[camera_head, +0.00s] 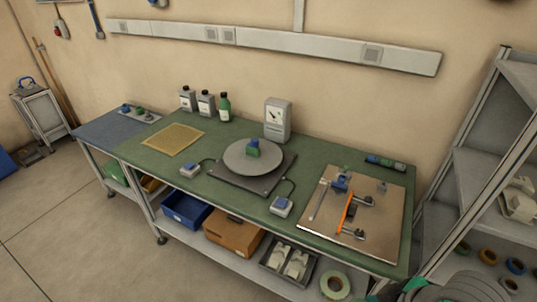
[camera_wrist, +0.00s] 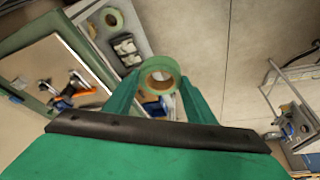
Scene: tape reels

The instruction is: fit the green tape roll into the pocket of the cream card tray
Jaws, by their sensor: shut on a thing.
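My gripper (camera_wrist: 160,84) has two green fingers and is shut on the green tape roll (camera_wrist: 159,62) in the wrist view. The roll sits between the fingertips, with its hole facing the camera. It is held up in the air, clear of the bench. I cannot make out the gripper or the held roll clearly in the head view. I cannot pick out the cream card tray with certainty in either view. Some cream pieces (camera_head: 518,202) stand on the right-hand shelf rack, too cut off to identify.
A green-topped bench (camera_head: 225,177) carries a round turntable (camera_head: 240,165) and a tan board (camera_head: 320,212) with clamps. Another pale green roll (camera_head: 324,287) lies on its lower shelf beside a dark tray (camera_head: 266,266). Several coloured rolls (camera_head: 487,257) lie low on the rack.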

